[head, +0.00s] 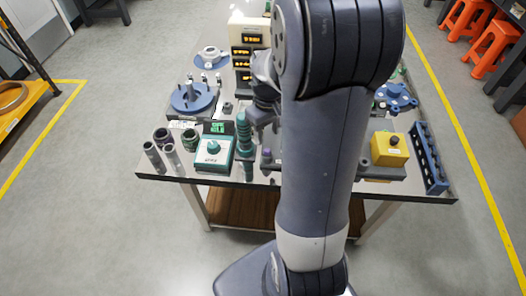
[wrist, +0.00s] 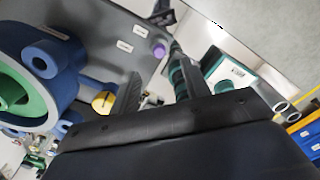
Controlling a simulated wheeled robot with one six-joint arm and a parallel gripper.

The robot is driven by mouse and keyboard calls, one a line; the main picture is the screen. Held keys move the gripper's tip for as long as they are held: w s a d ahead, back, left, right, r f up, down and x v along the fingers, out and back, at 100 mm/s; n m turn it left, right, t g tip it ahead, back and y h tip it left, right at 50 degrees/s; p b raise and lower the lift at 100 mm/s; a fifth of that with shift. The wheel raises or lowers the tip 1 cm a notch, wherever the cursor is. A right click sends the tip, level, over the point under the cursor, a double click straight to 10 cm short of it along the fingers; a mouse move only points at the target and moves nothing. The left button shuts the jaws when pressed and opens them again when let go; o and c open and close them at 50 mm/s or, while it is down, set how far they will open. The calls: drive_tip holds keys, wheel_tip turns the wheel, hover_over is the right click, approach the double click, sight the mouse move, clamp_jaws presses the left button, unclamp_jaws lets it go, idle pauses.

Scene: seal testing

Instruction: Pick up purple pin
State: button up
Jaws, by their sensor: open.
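The purple pin (head: 267,155) is a small upright cylinder near the front edge of the table, just right of the green column. In the wrist view the purple pin (wrist: 159,49) shows as a small round purple end beyond the fingers, beside white labels. My gripper (head: 262,130) hangs over the table, partly hidden by my arm, close above and behind the pin. In the wrist view my gripper (wrist: 195,88) is open, and no object is seen held in it. The pin is apart from the fingers.
A dark green ribbed column (head: 243,135) stands close left of the pin, beside a green-and-white box (head: 213,152). Grey tubes (head: 172,158) stand further left. A yellow block (head: 389,149) and a blue rack (head: 428,157) are at the right. My arm hides the table's middle.

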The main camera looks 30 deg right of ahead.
sight(267, 150)
wheel_tip(267, 150, down, 8)
drive_tip(key=shift+r, duration=0.2)
idle(0.3)
clamp_jaws()
idle(0.3)
